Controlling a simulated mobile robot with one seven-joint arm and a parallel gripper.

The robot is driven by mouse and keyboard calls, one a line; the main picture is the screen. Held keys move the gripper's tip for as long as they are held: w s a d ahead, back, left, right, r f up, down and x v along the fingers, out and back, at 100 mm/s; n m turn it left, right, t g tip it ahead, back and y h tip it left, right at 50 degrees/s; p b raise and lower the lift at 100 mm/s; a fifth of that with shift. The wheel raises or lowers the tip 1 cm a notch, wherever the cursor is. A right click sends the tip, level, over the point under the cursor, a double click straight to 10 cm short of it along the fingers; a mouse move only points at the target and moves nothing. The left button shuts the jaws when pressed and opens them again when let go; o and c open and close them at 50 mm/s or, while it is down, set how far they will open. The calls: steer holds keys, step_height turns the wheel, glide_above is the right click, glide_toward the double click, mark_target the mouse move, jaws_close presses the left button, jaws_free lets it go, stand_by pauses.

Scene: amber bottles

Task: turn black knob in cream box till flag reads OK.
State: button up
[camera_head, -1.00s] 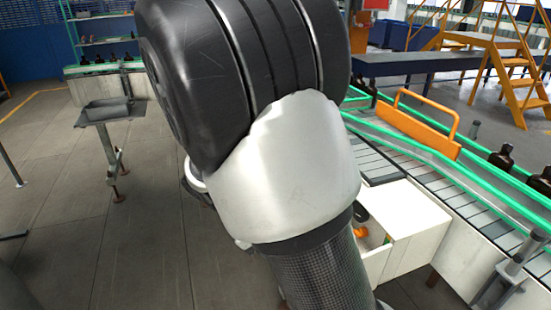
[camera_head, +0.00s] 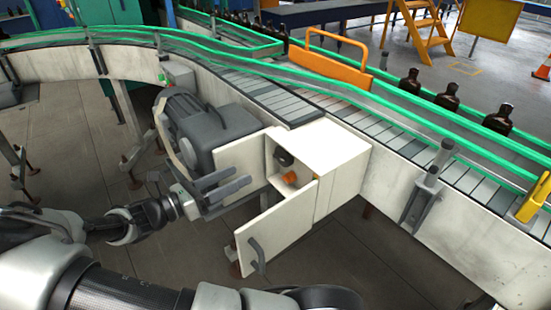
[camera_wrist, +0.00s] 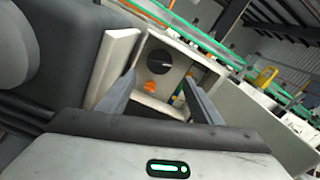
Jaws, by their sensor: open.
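The cream box (camera_head: 340,150) stands beside the conveyor with its front open. Its door (camera_head: 278,232) is swung out toward the viewer and has a dark handle. The black knob (camera_head: 284,157) is inside, high up; in the wrist view the knob (camera_wrist: 159,62) is round with a pale mark pointing right. An orange part (camera_wrist: 150,86) sits below it. My gripper (camera_head: 246,186) is open in front of the box opening. In the wrist view my gripper (camera_wrist: 160,80) has one finger on each side of the knob, apart from it. I cannot make out a flag reading.
A grey motor (camera_head: 205,128) stands close left of the box. The conveyor (camera_head: 400,135) with green rails runs behind, carrying dark bottles (camera_head: 447,97). An orange guard (camera_head: 338,60) stands over it. The open door is just below and right of my gripper.

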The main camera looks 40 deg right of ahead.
mark_target(281, 155)
steer(key=d+b, duration=0.1)
steer(key=d, duration=1.3)
steer(key=shift+w, duration=0.2)
steer(key=c, duration=0.8)
